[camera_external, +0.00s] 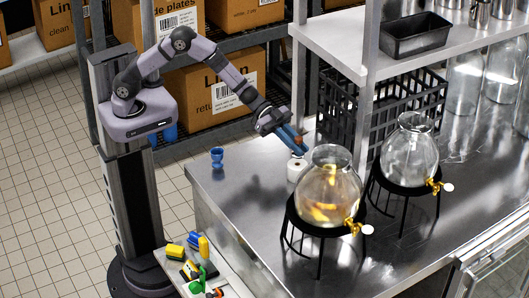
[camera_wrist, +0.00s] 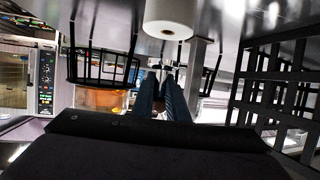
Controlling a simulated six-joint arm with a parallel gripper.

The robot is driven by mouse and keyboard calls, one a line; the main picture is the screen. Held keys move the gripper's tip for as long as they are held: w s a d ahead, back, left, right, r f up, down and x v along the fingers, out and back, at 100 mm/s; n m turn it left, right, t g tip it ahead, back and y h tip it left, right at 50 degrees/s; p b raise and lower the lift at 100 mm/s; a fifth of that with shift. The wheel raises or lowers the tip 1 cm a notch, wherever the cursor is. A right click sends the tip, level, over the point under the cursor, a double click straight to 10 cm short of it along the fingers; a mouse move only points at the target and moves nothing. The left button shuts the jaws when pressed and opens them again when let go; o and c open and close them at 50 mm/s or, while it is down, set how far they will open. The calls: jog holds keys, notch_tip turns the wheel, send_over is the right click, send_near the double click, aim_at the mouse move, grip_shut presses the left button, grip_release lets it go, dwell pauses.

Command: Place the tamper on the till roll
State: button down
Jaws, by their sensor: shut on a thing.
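The till roll (camera_external: 296,170) is a white upright cylinder on the steel counter, just left of the near glass dispenser. It also shows at the top of the wrist view (camera_wrist: 168,18), beyond my fingertips. My gripper (camera_external: 297,143) has blue fingers and is above the till roll, apart from it. In the wrist view my gripper (camera_wrist: 158,82) points away, its fingers close together. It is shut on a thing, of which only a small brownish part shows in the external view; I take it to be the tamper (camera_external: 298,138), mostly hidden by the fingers.
Two glass dispensers on black stands (camera_external: 331,195) (camera_external: 409,150) stand right of the till roll. A black crate (camera_external: 345,110) is behind. A blue egg cup (camera_external: 217,157) stands at the counter's left. The counter front is clear. A shelf (camera_external: 345,45) overhangs the back.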

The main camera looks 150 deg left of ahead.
jog(key=shift+f+p, duration=0.3)
jog(key=shift+f, duration=1.5)
jog(key=shift+f, duration=0.2)
jog(key=c, duration=1.7)
grip_release()
jog(key=shift+c, duration=0.2)
jog(key=shift+s+r, duration=0.1)
jog(key=shift+r, duration=0.1)
jog(key=b+v, duration=0.2)
jog(key=v, duration=1)
